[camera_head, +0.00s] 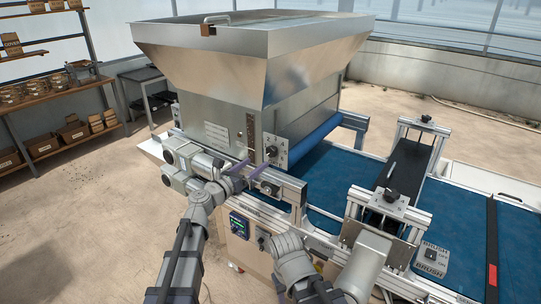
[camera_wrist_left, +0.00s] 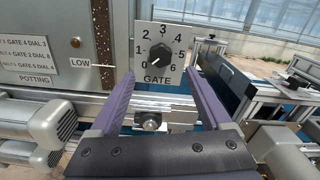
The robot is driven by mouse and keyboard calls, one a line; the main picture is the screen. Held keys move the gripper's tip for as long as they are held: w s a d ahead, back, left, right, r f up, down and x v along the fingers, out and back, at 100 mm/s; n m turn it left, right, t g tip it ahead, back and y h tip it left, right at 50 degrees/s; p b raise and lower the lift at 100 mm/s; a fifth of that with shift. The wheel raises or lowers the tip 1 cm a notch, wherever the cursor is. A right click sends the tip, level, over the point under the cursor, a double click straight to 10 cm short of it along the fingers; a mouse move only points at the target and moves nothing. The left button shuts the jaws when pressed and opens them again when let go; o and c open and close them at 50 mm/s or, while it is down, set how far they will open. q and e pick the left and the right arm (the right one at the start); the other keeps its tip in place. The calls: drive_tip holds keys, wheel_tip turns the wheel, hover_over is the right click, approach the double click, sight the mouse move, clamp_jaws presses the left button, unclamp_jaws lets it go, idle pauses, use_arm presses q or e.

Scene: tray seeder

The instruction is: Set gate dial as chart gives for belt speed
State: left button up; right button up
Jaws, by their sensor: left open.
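The gate dial is a black knob (camera_wrist_left: 160,54) on a pale plate marked 0 to 6 and "GATE". Its white mark seems to point lower left, at 0. In the head view the dial (camera_head: 271,151) sits on the hopper's front. My left gripper (camera_head: 250,165) is open and empty, just in front of the dial; in the left wrist view its purple fingers (camera_wrist_left: 158,85) spread below and either side of the plate, apart from the knob. The chart (camera_wrist_left: 28,55) at left shows "GATE 4 DIAL 3" and "POTTING"; other lines are partly cut off.
A small lit display (camera_head: 239,225) is on the front cabinet. A "LOW" label (camera_wrist_left: 81,63) sits by the seed window (camera_wrist_left: 103,30). A metal rail (camera_head: 282,187) runs below the dial. The blue belt (camera_head: 355,172) and brush unit (camera_head: 385,205) lie to the right.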

sight(270, 153)
use_arm(q)
drive_tip(key=shift+x, duration=3.95)
drive_tip(key=shift+s, duration=0.1)
drive_tip(key=shift+c, duration=0.2)
clamp_jaws()
